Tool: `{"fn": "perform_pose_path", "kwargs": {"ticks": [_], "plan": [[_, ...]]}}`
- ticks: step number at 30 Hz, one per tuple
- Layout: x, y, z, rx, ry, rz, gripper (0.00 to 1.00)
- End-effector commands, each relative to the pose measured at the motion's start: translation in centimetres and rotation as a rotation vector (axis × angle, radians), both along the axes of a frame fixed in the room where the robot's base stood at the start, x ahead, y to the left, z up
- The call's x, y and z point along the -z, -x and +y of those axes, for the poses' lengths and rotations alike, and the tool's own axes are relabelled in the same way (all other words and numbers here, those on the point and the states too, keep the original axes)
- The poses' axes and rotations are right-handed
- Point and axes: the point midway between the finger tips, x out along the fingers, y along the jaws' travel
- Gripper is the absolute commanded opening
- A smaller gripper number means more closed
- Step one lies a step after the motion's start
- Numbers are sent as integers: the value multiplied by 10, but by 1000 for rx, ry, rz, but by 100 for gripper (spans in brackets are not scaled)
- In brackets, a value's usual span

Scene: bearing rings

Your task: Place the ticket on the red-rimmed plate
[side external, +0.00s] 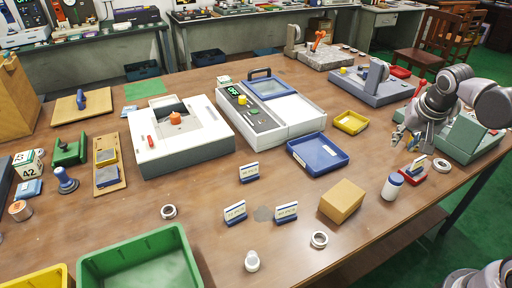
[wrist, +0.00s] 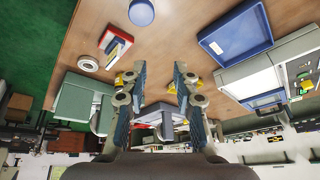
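My gripper (side external: 411,143) is above the right end of the table. In the wrist view my gripper (wrist: 160,68) has its two fingers well apart with nothing held between them. Below it in the side view is a small red-edged piece (side external: 412,177) with a pale card-like part on it. I cannot tell whether this is the plate. White cards in blue holders stand at the table's middle: one behind (side external: 249,172), two in front (side external: 235,213) (side external: 286,212). No loose ticket is clear.
A green machine (side external: 468,138) stands right.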

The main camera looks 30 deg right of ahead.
Motion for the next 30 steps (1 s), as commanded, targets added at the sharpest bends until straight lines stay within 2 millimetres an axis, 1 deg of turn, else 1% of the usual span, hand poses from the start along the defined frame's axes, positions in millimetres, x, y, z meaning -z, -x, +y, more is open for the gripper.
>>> {"fn": "perform_pose_path", "kwargs": {"ticks": [1, 3, 6, 9, 12, 15, 18, 30], "plan": [[-1, 7, 19, -111, 8, -17, 30], [-2, 14, 42, -261, 25, -42, 30], [-2, 25, 72, -459, 57, -81, 30], [0, 34, 94, -619, 89, -120, 30], [2, 41, 110, -731, 117, -149, 30], [3, 44, 118, -795, 136, -167, 30], [3, 46, 121, -820, 143, -174, 30], [3, 45, 121, -819, 143, -173, 30]]}}
